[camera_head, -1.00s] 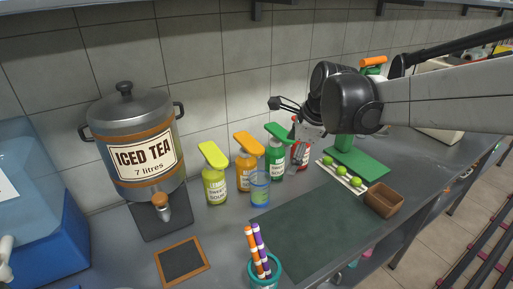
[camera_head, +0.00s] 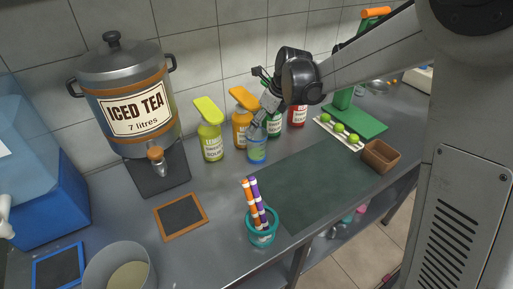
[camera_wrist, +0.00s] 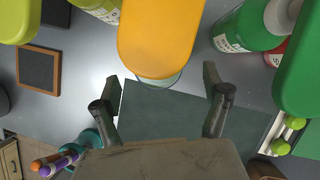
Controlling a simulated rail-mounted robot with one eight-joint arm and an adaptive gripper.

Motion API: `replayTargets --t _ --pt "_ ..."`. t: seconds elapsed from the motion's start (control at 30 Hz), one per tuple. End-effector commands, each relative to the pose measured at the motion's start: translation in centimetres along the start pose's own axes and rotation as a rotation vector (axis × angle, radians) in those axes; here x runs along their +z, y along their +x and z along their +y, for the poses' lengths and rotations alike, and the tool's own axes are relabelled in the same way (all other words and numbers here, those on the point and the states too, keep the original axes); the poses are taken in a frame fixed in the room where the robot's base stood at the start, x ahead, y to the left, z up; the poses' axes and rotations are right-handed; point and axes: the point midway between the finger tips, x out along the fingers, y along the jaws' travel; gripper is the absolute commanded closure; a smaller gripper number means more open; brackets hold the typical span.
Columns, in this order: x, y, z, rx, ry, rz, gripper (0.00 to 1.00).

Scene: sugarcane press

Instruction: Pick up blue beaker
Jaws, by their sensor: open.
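The blue beaker (camera_head: 257,152) is a clear, blue-tinted cup standing upright on the grey counter, in front of the orange-topped bottle (camera_head: 241,127). My gripper (camera_head: 256,122) is open and empty; in the head view its fingers slant down to just above the beaker's rim. In the wrist view, my gripper (camera_wrist: 160,88) has its fingers spread, with the orange pump top (camera_wrist: 160,40) in front of them. A curved clear edge of the beaker (camera_wrist: 160,82) shows below that top; the rest is hidden. Contact between fingers and beaker cannot be told.
A yellow-green bottle (camera_head: 210,140) stands left of the beaker, a green bottle (camera_head: 273,124) and a red one (camera_head: 297,115) to the right. A teal pen cup (camera_head: 262,228) stands nearer the front. The dark mat (camera_head: 320,185) is bare.

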Motion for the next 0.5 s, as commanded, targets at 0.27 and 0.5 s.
replayTargets --t 0.27,0.5 --pt "-0.1 1.6 0.0 0.000 -0.001 0.000 0.20" --pt "-0.6 4.3 0.4 0.000 -0.002 0.000 0.20"
